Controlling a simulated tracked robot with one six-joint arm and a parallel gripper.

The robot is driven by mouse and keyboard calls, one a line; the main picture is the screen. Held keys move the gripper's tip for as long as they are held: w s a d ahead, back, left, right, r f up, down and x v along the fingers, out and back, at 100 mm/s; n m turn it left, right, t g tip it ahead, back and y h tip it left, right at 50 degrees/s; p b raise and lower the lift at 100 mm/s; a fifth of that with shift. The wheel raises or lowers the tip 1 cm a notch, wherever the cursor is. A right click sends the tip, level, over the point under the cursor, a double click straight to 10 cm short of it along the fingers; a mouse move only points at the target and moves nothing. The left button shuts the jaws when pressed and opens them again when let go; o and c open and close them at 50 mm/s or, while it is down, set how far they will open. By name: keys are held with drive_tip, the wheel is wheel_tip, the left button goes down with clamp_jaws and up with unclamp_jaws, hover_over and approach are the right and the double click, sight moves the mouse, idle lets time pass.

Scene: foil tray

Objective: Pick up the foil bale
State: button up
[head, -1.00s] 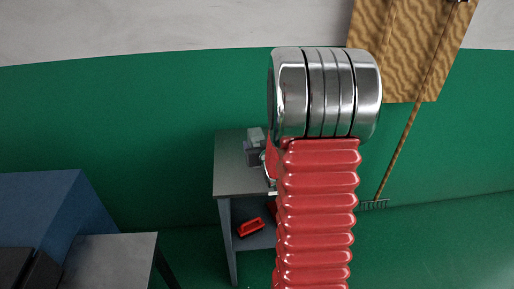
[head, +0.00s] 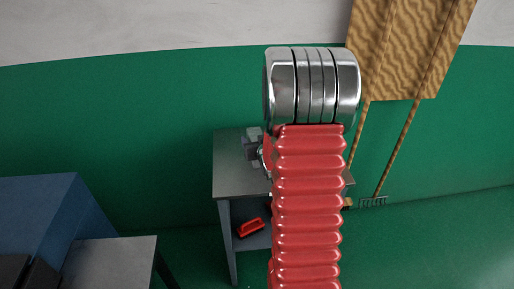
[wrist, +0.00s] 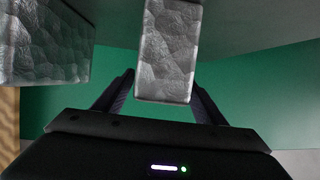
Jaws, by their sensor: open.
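A crumpled silver foil bale (wrist: 168,50) shows at the top centre of the wrist view, its lower end between the two fingers of my gripper (wrist: 163,82). The gripper is open, with a gap on each side of the bale. A second, wider foil block (wrist: 45,45) is at the upper left of the wrist view, left of the fingers. In the head view, small grey blocks (head: 250,147) sit on the grey table, just left of my red arm. My arm hides most of the gripper there.
The grey table (head: 231,176) stands by the green wall, with a red item (head: 250,228) on its lower shelf. A blue cabinet (head: 40,215) and a grey-topped stand (head: 110,262) are at the lower left. A rake (head: 373,202) leans at the right.

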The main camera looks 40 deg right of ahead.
drive_tip(key=shift+c, duration=0.2)
drive_tip(key=c, duration=1.3)
drive_tip(key=shift+r, duration=0.1)
drive_tip(key=shift+r, duration=4.95)
